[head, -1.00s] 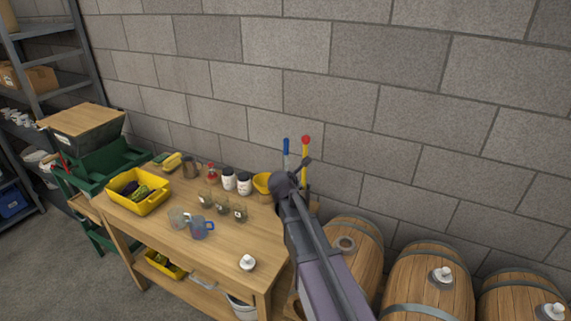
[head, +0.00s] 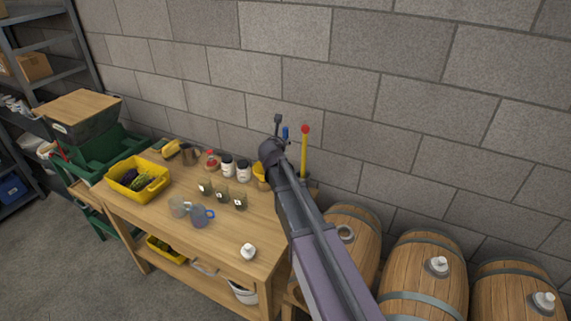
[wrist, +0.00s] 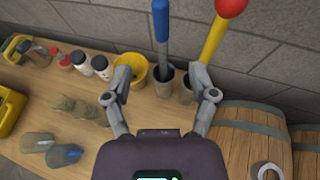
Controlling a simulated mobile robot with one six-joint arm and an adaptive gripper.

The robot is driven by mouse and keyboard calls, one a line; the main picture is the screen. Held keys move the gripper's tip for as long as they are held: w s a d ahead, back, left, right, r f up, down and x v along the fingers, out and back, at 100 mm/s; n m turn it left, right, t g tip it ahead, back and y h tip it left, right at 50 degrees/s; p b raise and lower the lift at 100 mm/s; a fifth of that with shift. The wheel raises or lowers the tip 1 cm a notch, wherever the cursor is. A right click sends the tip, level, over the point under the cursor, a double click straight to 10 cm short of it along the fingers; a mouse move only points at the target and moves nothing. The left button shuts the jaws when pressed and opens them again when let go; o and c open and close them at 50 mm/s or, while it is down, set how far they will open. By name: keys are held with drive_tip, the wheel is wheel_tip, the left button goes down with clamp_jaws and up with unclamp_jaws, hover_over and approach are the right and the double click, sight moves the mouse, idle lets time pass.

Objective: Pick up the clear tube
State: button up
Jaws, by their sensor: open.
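A thin upright tube with a blue top (wrist: 161,22) and a pale grey lower part stands in a dark cup (wrist: 165,84) at the table's back right corner. I cannot tell whether its grey part is clear. In the head view only its blue top (head: 285,133) shows beside my arm. My gripper (wrist: 163,80) is open and empty. In the wrist view its fingers appear on either side of the tube's lower part and cup; how far they are from it is unclear.
A yellow rod with a red ball top (head: 304,150) stands close right of the tube. A yellow bowl (wrist: 131,68) is close left. Jars, glasses and jugs stand on the table (head: 225,255). The block wall (head: 380,110) is behind; barrels (head: 425,275) are at right.

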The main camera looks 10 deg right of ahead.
sight(285, 136)
drive_tip(key=b+x, duration=0.2)
drive_tip(key=x, duration=0.5)
drive_tip(key=shift+b, duration=0.35)
drive_tip(key=shift+w+d+f, duration=0.15)
drive_tip(key=shift+w+f, duration=0.1)
drive_tip(key=shift+w, duration=0.3)
drive_tip(key=shift+b+x, duration=1.25)
drive_tip(key=shift+x, duration=1.35)
drive_tip(key=shift+d, duration=0.1)
drive_tip(key=shift+s, duration=0.1)
clamp_jaws()
